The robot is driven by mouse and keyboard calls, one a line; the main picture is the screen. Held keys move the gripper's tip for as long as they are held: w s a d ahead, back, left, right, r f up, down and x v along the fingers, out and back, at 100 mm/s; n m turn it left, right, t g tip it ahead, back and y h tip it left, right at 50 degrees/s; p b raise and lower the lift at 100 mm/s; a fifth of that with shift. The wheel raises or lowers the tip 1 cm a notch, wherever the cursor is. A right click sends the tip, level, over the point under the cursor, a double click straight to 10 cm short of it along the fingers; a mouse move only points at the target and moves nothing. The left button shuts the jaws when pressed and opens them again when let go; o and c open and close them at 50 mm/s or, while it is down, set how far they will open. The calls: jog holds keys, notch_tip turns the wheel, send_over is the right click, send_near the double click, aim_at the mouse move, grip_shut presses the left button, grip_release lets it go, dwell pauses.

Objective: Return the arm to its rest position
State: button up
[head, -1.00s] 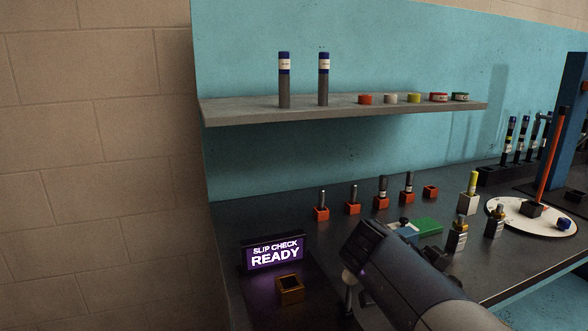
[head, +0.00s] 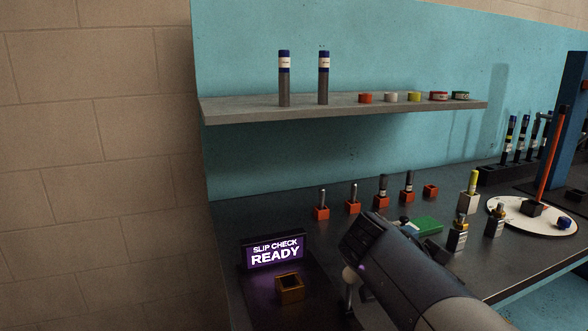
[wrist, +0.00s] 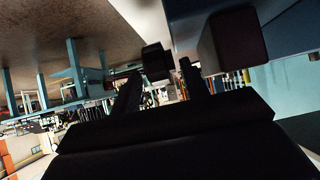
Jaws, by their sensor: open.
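My arm (head: 415,275) reaches over the front of the dark bench from the lower right in the head view. Its dark joint end stands in front of the green block and right of the lit sign. My gripper (wrist: 160,72) shows in the wrist view with its two dark fingers apart and nothing clearly held between them. I cannot make out the fingertips in the head view. The wrist view is tilted and looks out across the room.
A purple "SLIP CHECK READY" sign (head: 274,252) and a brass-coloured socket block (head: 290,288) stand left of my arm. Orange blocks with upright fittings (head: 321,213) line the bench behind. A grey shelf (head: 230,111) holds two blue-capped tubes (head: 284,80). A white disc (head: 548,224) lies right.

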jog(key=shift+f+y+p, duration=0.25)
jog(key=shift+y+p, duration=0.35)
jog(key=shift+p, duration=1.3)
jog(key=shift+d+p, duration=0.1)
jog(key=shift+p, duration=0.3)
jog(key=y+p, duration=0.1)
jog(key=p, duration=0.1)
jog(key=shift+r+g+p, duration=0.1)
jog(key=shift+g+p, duration=0.2)
jog(key=shift+g, duration=0.1)
